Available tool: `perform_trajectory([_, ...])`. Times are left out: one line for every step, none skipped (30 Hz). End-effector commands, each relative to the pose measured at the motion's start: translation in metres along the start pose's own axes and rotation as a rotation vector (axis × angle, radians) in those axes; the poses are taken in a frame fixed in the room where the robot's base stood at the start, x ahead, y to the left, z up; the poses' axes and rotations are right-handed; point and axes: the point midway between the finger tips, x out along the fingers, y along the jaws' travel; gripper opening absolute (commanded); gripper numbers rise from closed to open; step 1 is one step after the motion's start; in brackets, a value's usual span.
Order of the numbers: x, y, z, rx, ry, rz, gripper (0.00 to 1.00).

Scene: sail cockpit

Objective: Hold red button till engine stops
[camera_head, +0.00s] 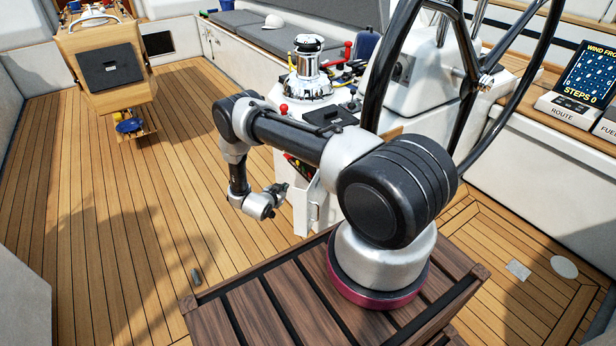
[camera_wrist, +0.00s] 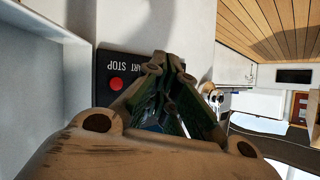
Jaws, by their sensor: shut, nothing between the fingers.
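A dark panel (camera_wrist: 108,73) is mounted on a pale wall in the wrist view. Its lettering, upside down, reads "STOP" and part of another word ending in "ART". The round red button (camera_wrist: 116,84) sits by "STOP", uncovered. My gripper (camera_wrist: 165,66) is shut and empty. In the picture its fingertips are to the right of the red button, over the panel's right part, which they hide. I cannot tell whether they touch the panel. In the head view my arm reaches toward the white console (camera_head: 305,207), and the red button cannot be made out there.
A chrome winch (camera_head: 308,75) and a red-knobbed lever (camera_head: 284,108) stand on the console. The black steering wheel (camera_head: 378,75) rises behind my arm. A wooden table (camera_head: 92,45) stands at the back left. The plank floor (camera_head: 130,225) to the left is mostly clear.

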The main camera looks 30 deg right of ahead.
Motion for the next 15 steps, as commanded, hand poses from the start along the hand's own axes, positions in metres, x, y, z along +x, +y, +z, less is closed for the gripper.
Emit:
perform_trajectory([0.0, 0.0, 0.0, 0.0, 0.0, 0.0, 0.0])
perform_trajectory([0.0, 0.0, 0.0, 0.0, 0.0, 0.0, 0.0])
perform_trajectory([0.001, 0.0, -0.001, 0.0, 0.0, 0.0, 0.0])
perform_trajectory([0.001, 0.001, -0.001, 0.0, -0.001, 0.0, 0.0])
perform_trajectory([0.002, 0.001, -0.002, 0.0, -0.001, 0.0, 0.0])
perform_trajectory([0.004, 0.003, -0.003, 0.0, 0.0, 0.0, 0.0])
perform_trajectory([0.005, 0.004, -0.004, 0.0, 0.0, 0.0, 0.0])
perform_trajectory([0.007, 0.005, -0.006, 0.0, 0.0, 0.001, 0.0])
perform_trajectory([0.01, 0.008, -0.008, 0.0, 0.0, 0.002, 0.0])
perform_trajectory([0.013, 0.01, -0.01, 0.001, 0.0, 0.002, 0.0])
perform_trajectory([0.015, 0.011, -0.011, 0.0, -0.001, 0.002, 0.0])
perform_trajectory([0.02, 0.014, -0.015, 0.001, 0.0, 0.002, 0.0])
perform_trajectory([0.023, 0.017, -0.017, 0.002, 0.0, 0.002, 0.0])
perform_trajectory([0.026, 0.019, -0.019, 0.001, 0.0, 0.002, 0.0])
perform_trajectory([0.03, 0.022, -0.022, 0.001, 0.0, 0.002, 0.0])
